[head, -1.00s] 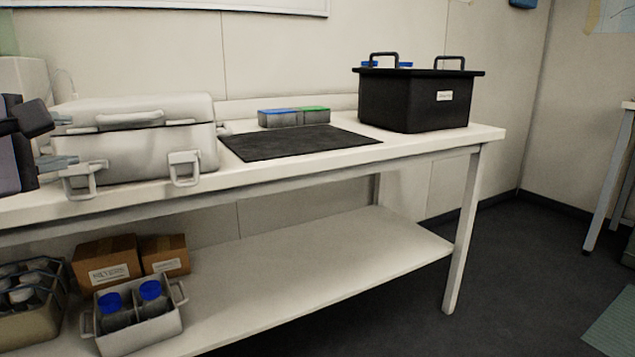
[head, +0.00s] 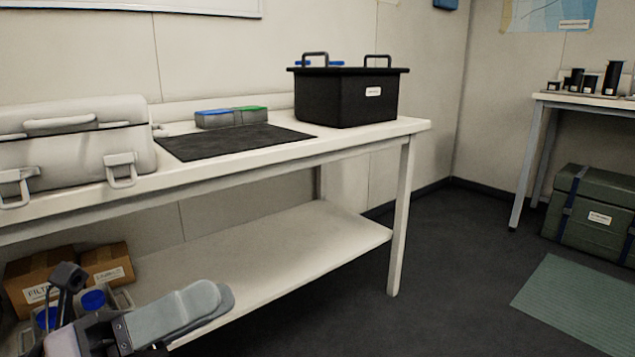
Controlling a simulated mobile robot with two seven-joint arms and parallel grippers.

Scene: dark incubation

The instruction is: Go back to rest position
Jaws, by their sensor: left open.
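My left gripper (head: 212,299) is at the bottom left of the head view, low in front of the bench's lower shelf (head: 270,236). Its grey fingers point right and overlap in this view. It is open, with nothing seen between the fingers. It hides part of a grey carrier with blue-capped bottles (head: 93,300) on the shelf. My right gripper is not in view.
A white case (head: 75,150), a black mat (head: 230,142), a blue-and-green-topped rack (head: 232,117) and a black lidded box (head: 345,98) stand on the bench. Cardboard boxes (head: 107,264) sit below. A green chest (head: 590,215) is at right. Dark floor between is clear.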

